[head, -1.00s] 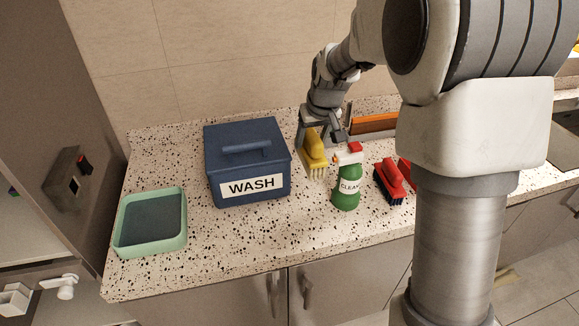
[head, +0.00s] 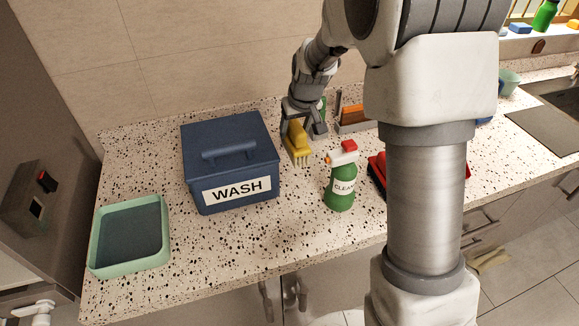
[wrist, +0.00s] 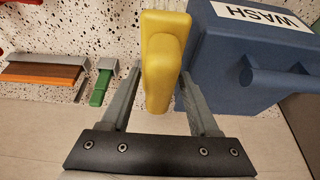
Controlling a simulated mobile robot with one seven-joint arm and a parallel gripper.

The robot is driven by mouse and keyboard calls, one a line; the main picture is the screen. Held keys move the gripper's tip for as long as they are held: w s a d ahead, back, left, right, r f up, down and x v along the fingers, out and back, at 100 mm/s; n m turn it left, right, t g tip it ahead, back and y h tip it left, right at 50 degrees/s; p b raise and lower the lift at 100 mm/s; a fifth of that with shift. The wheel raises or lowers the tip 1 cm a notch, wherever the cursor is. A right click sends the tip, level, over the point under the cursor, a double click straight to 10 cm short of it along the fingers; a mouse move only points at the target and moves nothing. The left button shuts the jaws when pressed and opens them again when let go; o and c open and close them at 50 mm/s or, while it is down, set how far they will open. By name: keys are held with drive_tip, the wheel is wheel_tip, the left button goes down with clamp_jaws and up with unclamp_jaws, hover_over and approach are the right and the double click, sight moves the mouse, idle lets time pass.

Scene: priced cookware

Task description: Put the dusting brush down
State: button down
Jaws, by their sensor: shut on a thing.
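A yellow brush (head: 297,138) with pale bristles is in my gripper (head: 304,120), just right of the blue WASH box. Its bristles point down toward the counter; I cannot tell whether they touch it. In the wrist view my gripper (wrist: 160,95) has its fingers on either side of the yellow handle (wrist: 163,62), shut on it. The bristles are hidden there.
The blue WASH box (head: 228,150) stands close left of the brush. A green spray bottle (head: 341,185) is in front and right. An orange-and-grey tool (wrist: 42,73) and a green-handled one (wrist: 103,85) lie behind. A green tray (head: 130,235) sits far left.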

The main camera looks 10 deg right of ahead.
wheel_tip(320, 180, down, 14)
drive_tip(key=shift+r, duration=0.2)
drive_tip(key=shift+f, duration=0.15)
drive_tip(key=c, duration=0.5)
unclamp_jaws()
drive_tip(key=shift+o, duration=0.4)
